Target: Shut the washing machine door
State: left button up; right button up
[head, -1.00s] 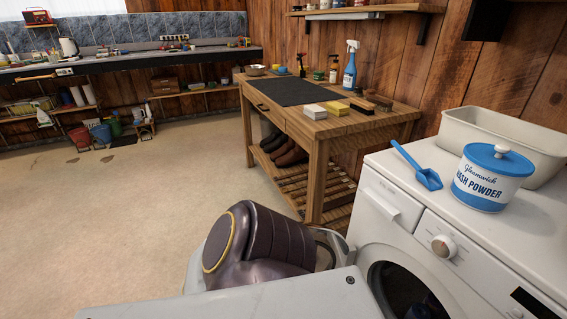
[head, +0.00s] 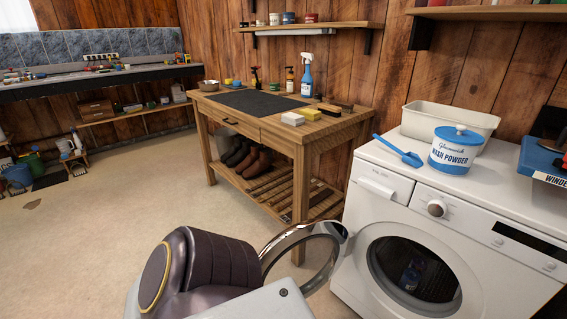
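The white washing machine (head: 370,235) stands at the right. Its round door (head: 336,236), a metal-rimmed ring with a clear middle, stands open, swung out from the left side of the drum opening. The dark drum opening (head: 415,272) is uncovered, and something bluish shows dimly inside. A dark purple link of my arm and a pale link cover the lower left of the door; I cannot tell whether they touch it. Neither of my grippers is in view.
A blue scoop (head: 398,150), a wash powder tub (head: 455,150) and a cream basin (head: 450,119) sit on the machine. A blue box (head: 545,160) is at its right. A wooden table (head: 268,135) stands behind the door. Floor (head: 90,250) at left is clear.

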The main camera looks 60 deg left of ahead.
aim_at(295, 235)
jog(key=k+j+z, duration=0.15)
jog(key=k+j, duration=0.65)
jog(key=j, duration=0.15)
jog(key=k+j, duration=0.2)
jog(key=j, duration=0.15)
jog(key=k+j+z, duration=0.1)
jog(key=j, duration=0.8)
jog(key=k+j+z, duration=0.1)
jog(key=j, duration=0.45)
jog(key=j+z, duration=0.1)
jog(key=j, duration=0.45)
jog(key=k+j+u, duration=0.05)
